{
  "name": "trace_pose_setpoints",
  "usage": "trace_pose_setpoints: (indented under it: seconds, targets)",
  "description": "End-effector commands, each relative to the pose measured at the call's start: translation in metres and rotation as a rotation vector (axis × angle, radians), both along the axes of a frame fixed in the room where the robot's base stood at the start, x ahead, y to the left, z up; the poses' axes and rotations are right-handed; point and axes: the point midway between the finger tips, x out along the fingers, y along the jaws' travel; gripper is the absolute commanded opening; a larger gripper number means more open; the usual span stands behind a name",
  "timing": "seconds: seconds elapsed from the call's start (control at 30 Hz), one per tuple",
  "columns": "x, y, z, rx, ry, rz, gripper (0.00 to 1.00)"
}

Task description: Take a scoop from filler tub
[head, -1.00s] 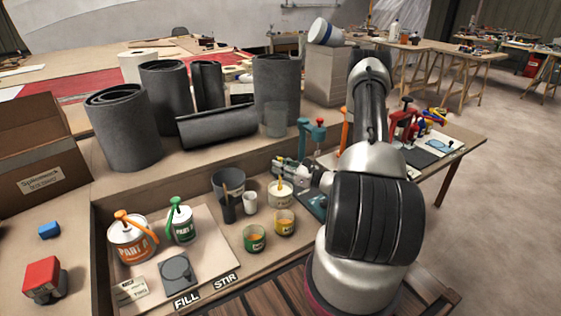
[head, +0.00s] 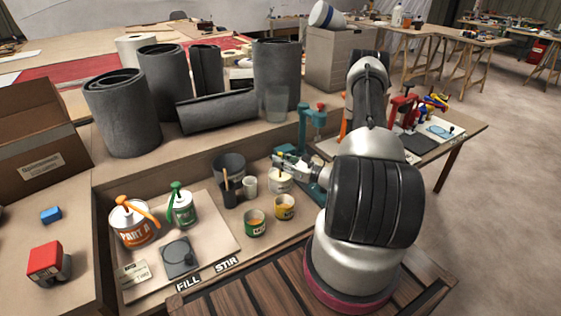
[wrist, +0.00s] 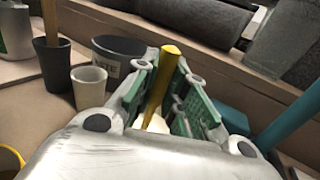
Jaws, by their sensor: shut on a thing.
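The filler tub (head: 280,183) is a small cream-white tub on the bench. My gripper (head: 282,161) is over its top in the head view. In the wrist view, my gripper (wrist: 168,72) has its green-padded fingers shut on the yellow scoop handle (wrist: 162,82), which stands upright between them. A patch of white shows below the fingers there; I cannot tell if it is filler or tub. The scoop's lower end is hidden, and my gripper and arm hide part of the tub.
A dark bucket (head: 229,165), a dark cup with a stick (head: 229,197) and a white cup (head: 249,186) stand close to the left. A green-labelled pot (head: 255,224) and a yellow-labelled pot (head: 284,208) stand in front. A teal clamp (head: 313,128) rises behind right.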

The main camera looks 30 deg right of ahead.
Motion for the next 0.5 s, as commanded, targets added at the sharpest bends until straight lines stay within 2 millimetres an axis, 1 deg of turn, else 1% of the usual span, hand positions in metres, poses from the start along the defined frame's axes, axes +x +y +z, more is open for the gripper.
trace_pose_setpoints:
  seconds: [0.17, 0.5]
  targets:
    - [0.0, -0.002, 0.0, 0.0, 0.0, 0.0, 0.03]
    - [0.0, -0.011, 0.0, -0.001, 0.0, 0.0, 0.03]
